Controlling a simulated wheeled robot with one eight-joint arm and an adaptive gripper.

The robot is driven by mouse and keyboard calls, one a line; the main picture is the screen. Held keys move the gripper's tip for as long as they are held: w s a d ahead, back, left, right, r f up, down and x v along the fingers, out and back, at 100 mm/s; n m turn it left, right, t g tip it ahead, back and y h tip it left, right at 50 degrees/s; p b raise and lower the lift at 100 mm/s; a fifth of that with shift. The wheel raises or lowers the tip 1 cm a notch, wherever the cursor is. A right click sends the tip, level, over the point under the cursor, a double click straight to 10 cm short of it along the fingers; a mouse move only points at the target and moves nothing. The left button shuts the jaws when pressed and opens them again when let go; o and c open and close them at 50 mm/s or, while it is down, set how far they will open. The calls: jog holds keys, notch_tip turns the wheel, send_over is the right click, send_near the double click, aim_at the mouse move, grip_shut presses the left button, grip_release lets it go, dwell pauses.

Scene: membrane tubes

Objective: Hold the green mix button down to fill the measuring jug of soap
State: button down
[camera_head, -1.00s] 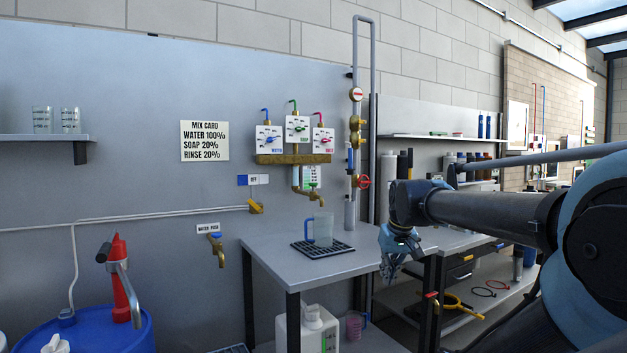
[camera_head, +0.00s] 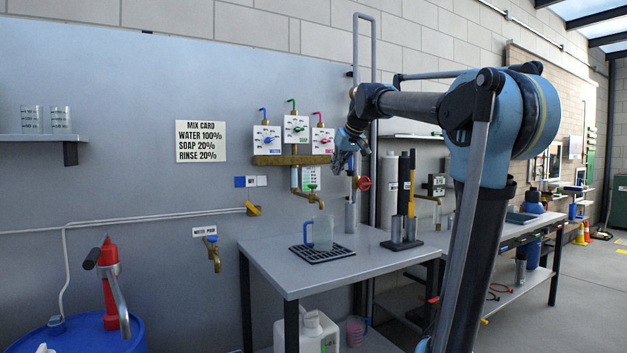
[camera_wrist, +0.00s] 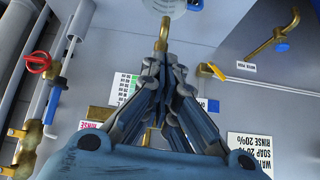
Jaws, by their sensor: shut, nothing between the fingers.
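The clear measuring jug (camera_head: 323,232) with a blue handle stands upright on a black drip grate (camera_head: 322,254) under the brass spout (camera_head: 314,197). No soap level can be made out in it. Three white dial boxes with blue, green (camera_head: 296,128) and red levers sit on a brass manifold (camera_head: 290,160) above. A green and white panel (camera_head: 311,178) hangs behind the spout. I cannot make out the green mix button. My gripper (camera_head: 348,163) is shut and empty, raised right of the manifold. In the wrist view, its fingers (camera_wrist: 160,72) hide part of the panel.
Brass pipework with a red valve wheel (camera_head: 363,183) stands close beside my gripper. Grey cylinders (camera_head: 397,229) stand on the right part of the table (camera_head: 300,275). A mix card (camera_head: 201,141) is on the wall. A water tap (camera_head: 213,250) hangs left of the table.

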jog(key=w+a+r+t, duration=0.1)
jog(key=w+a+r, duration=0.3)
jog(key=w+r, duration=0.2)
jog(key=shift+w+a+r+n+y, duration=0.2)
jog(key=shift+w+a+n+y, duration=0.2)
jog(key=shift+w, duration=0.45)
send_over(313, 186)
jog(key=f, duration=0.6)
jog(key=shift+w+d+f, duration=0.25)
jog(key=shift+w+d, duration=0.1)
jog(key=shift+w, duration=0.05)
jog(key=f, duration=0.3)
jog(key=shift+w+a+f, duration=0.1)
jog(key=shift+w+a, duration=0.05)
jog(key=shift+w, duration=0.05)
jog(key=shift+f, duration=0.7)
